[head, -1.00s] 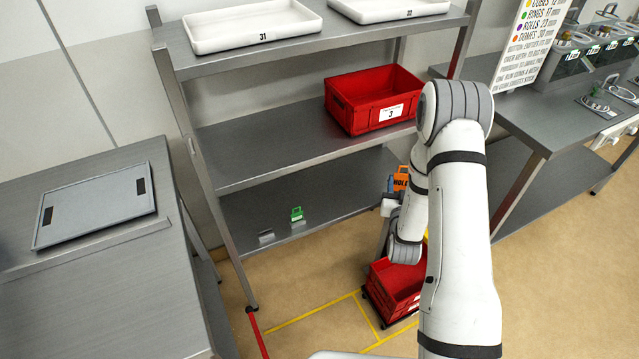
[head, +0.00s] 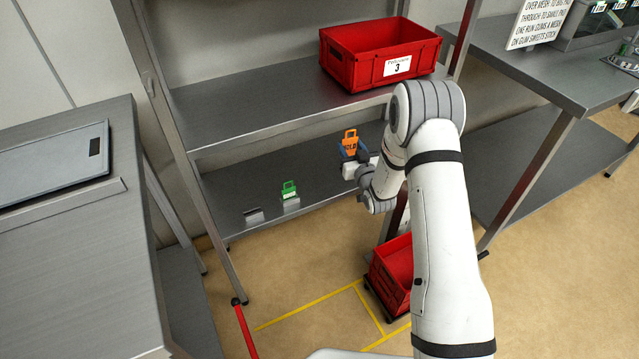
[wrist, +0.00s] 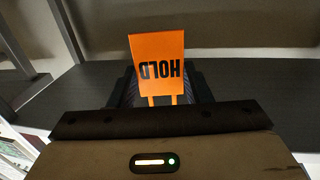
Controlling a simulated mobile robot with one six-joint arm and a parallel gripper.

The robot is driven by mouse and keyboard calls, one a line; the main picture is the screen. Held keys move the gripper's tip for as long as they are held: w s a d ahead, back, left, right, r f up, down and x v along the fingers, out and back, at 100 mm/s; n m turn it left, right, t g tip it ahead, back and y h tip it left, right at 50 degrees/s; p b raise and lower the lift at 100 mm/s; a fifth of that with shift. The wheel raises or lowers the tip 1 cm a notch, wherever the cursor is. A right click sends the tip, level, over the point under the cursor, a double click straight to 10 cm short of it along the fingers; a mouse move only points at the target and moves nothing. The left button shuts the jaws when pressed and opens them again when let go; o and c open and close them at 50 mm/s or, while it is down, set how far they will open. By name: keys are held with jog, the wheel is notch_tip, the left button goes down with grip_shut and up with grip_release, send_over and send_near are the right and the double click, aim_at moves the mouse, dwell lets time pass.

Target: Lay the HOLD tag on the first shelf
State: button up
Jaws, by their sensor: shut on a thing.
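The orange HOLD tag (head: 350,141) is upright in my gripper (head: 354,154), in front of the rack's lower shelf. In the wrist view the tag (wrist: 157,66) shows its lettering upside down, and its lower end goes down between the fingers of my gripper (wrist: 160,92). My gripper is shut on the tag. The lower shelf (head: 245,185) is a dark grey metal board, and a green tag (head: 289,188) stands in a small holder near its front edge. In the head view my arm hides the shelf's right part.
An empty small holder (head: 254,214) sits left of the green tag. A red bin (head: 345,72) labelled 3 stands on the shelf above. Another red bin (head: 392,273) is on the floor below. The back of the lower shelf looks clear.

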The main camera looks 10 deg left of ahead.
jog(key=w+a+f+y+b, duration=0.1)
jog(key=a+f+b, duration=0.1)
jog(key=f, duration=0.3)
jog(key=w+a+f+n+g+b, duration=0.1)
jog(key=a+f+b, duration=0.1)
jog(key=f, duration=0.4)
jog(key=w+a+f+y+b, duration=0.1)
jog(key=a+f+b, duration=0.1)
jog(key=f, duration=0.3)
jog(key=shift+w+a+f+n+y+b, duration=0.15)
jog(key=shift+a+n+y+b, duration=0.2)
jog(key=shift+b, duration=0.55)
jog(key=shift+f, duration=0.1)
jog(key=o, duration=1)
jog(key=shift+c, duration=0.2)
